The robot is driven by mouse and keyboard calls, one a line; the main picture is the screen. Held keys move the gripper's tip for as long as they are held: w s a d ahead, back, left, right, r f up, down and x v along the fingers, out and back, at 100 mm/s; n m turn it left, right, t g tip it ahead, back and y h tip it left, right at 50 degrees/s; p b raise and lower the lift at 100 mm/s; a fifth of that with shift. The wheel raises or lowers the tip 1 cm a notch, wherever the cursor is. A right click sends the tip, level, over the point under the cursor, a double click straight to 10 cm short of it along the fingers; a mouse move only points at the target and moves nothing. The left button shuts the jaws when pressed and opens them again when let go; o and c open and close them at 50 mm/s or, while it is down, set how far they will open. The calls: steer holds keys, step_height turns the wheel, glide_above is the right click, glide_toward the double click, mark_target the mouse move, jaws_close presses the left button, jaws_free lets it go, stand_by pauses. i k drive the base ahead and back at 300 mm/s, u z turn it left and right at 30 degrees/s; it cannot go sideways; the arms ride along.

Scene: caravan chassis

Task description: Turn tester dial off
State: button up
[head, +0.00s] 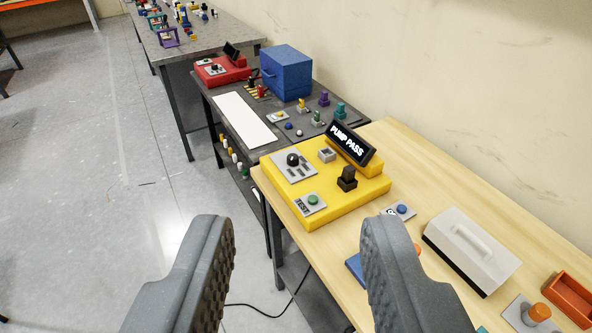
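A yellow tester box (335,208) sits on the near wooden bench. Its tilted black display (350,145) reads "PUMP PASS". A round black dial (292,159) stands on a grey plate at the box's upper left; its exact setting is too small to tell. A green button (313,200) marked "TEST" is at the front left of the box, and a black block-shaped part (347,179) is at the right. My gripper (298,222) is open and empty, its two grey fingers wide apart in front of the box, not visibly touching anything.
The wooden bench (420,165) also holds a white case (471,250), an orange tray (572,297), an orange knob (538,312) and a blue button (401,209). A dark bench behind carries a blue box (286,72) and a red box (222,70). Floor is clear left.

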mark_target(292, 159)
steer(key=u, duration=0.4)
steer(key=i, duration=1.1)
steer(key=z, duration=0.55)
